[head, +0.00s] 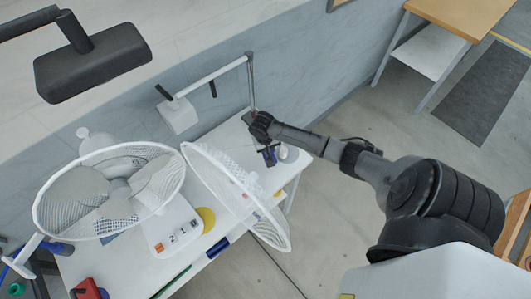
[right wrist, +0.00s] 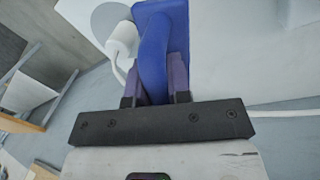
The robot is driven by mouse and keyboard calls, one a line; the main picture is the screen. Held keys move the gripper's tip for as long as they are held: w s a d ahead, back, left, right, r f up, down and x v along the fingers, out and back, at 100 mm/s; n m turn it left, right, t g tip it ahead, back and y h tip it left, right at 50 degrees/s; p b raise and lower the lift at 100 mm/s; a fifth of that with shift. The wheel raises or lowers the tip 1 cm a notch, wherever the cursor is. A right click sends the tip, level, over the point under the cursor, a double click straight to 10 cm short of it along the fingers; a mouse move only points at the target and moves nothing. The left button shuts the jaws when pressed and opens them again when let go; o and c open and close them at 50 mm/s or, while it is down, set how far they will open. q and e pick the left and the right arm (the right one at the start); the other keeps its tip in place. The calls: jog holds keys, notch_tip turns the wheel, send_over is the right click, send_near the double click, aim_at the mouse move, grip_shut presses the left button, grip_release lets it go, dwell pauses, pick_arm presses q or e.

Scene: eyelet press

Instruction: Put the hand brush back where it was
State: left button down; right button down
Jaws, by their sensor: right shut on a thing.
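The blue hand brush (right wrist: 158,45) is between the two fingers of my right gripper (right wrist: 156,82) in the right wrist view, with its wider part beyond the fingertips. My right gripper (head: 267,146) is shut on it. In the head view only a small blue bit of the brush (head: 270,157) shows below the gripper, near the far right end of the white table (head: 226,137). The bristles are hidden, and I cannot tell whether the brush touches the table.
Two white wire-guarded fan-like rings (head: 110,190) (head: 235,190) stand over the table and hide much of it. A white jointed lamp arm (head: 215,75) rises behind my right gripper. A small white round thing (head: 288,153) is close beside the gripper. Open floor lies to the right.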

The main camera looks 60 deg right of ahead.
jog(key=shift+w+d+f, duration=0.2)
jog(key=shift+w+f, duration=0.35)
jog(key=shift+w, duration=0.25)
jog(key=shift+f, duration=2)
jog(key=shift+f, duration=0.1)
jog(key=c, duration=1.1)
grip_release()
jog(key=shift+o, duration=0.2)
notch_tip(320, 180, up, 12)
jog(key=w+a, duration=0.1)
jog(key=shift+w+a, duration=0.15)
